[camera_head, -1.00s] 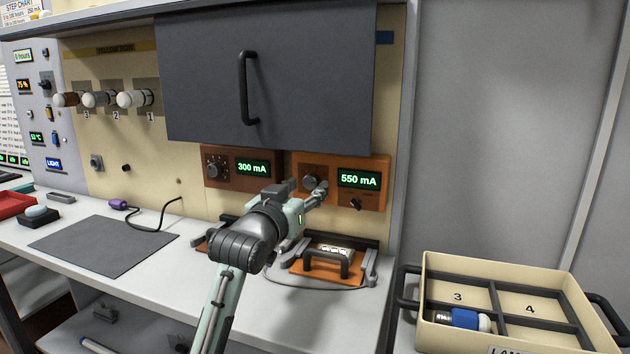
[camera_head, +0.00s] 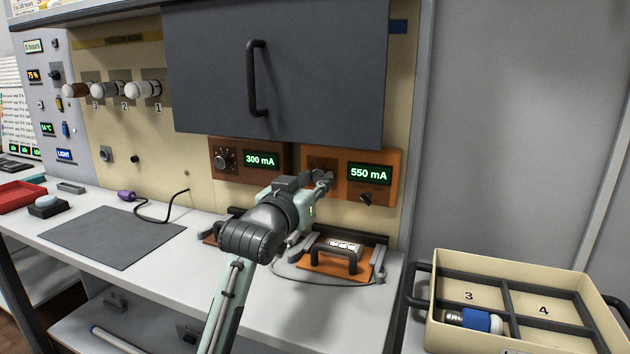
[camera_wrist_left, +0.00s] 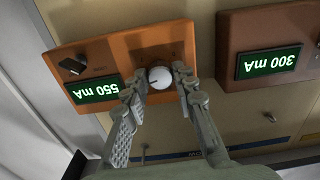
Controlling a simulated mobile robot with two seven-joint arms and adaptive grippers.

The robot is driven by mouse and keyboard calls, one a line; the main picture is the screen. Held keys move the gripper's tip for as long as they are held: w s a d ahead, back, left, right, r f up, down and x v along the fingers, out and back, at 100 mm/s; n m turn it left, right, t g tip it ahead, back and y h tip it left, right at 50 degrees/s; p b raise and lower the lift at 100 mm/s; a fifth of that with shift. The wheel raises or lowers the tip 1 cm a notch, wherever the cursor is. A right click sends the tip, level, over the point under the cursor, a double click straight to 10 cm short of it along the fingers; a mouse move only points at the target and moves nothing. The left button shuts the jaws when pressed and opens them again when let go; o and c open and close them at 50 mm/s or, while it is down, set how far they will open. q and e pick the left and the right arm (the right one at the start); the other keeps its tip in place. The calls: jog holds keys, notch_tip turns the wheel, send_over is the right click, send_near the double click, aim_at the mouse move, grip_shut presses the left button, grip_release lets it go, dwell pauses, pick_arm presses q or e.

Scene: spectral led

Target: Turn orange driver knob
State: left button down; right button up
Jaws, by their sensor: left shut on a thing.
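The orange driver (camera_head: 385,178) is fixed to the back panel, with a green display reading 550 mA. In the head view, my left gripper (camera_head: 320,180) is at the knob's place and hides the knob. In the left wrist view, the round knob (camera_wrist_left: 160,77) shows a pale face with a dark pointer line, between the two fingers of my left gripper (camera_wrist_left: 158,82). The fingers are closed on its sides. The orange driver also shows in the wrist view (camera_wrist_left: 95,55), upside down. My right gripper is in no view.
A brown driver (camera_head: 235,172) reading 300 mA sits left of the orange one. An orange plate with a black handle (camera_head: 335,258) lies below. A dark cabinet door (camera_head: 270,75) hangs above. A cream divided tray (camera_head: 500,340) stands at lower right.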

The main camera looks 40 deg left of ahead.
pick_arm(q)
jog(key=shift+r+n, duration=0.1)
jog(key=shift+n, duration=3.6)
jog(key=shift+r, duration=0.1)
jog(key=c, duration=1.2)
grip_release()
jog(key=v, duration=0.7)
jog(key=shift+s, duration=0.2)
